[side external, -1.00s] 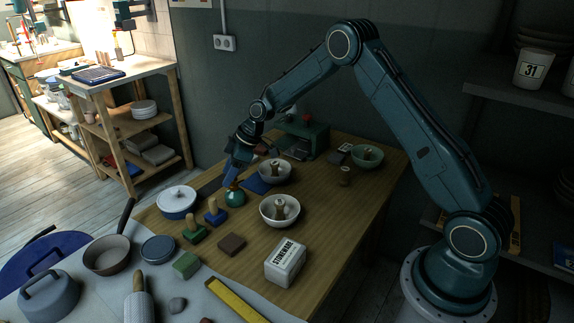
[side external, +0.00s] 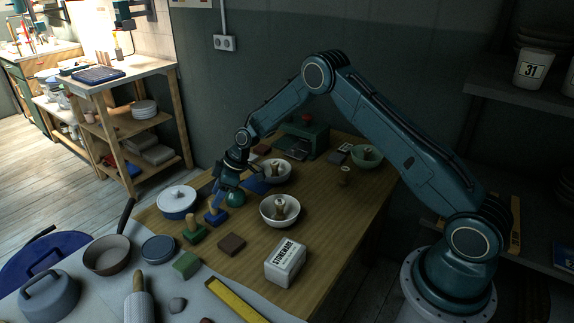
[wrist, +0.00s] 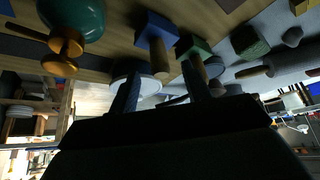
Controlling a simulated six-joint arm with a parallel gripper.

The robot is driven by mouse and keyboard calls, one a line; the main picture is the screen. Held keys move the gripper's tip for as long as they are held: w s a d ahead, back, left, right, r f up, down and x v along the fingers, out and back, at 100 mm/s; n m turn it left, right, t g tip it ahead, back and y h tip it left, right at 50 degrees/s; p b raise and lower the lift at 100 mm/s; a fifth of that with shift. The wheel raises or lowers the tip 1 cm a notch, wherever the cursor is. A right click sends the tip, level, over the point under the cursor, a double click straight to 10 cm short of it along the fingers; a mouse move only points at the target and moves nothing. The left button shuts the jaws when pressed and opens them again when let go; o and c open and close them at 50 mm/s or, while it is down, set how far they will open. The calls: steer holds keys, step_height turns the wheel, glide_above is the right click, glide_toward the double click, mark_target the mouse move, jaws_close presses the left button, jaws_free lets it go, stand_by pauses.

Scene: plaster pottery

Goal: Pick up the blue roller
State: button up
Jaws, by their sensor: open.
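The blue roller (side external: 214,218) stands on the wooden table in the side external view, partly hidden by my gripper. It has a blue block and a wooden handle. My gripper (side external: 219,203) is open just above and beside it, pointing down. In the wrist view the blue roller (wrist: 154,28) is beyond my open gripper (wrist: 160,88), its wooden handle extending toward the gap between the fingers. Whether the handle is between the fingertips I cannot tell.
A similar green block with a handle (side external: 194,233) stands close to the left. A round green jar (side external: 236,199) is close behind on the right.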

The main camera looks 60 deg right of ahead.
mark_target(212, 214)
steer(key=shift+w+a+f, duration=0.1)
steer(key=shift+f, duration=0.15)
steer(key=shift+x, duration=2.55)
steer(key=shift+r, duration=0.1)
jaws_close()
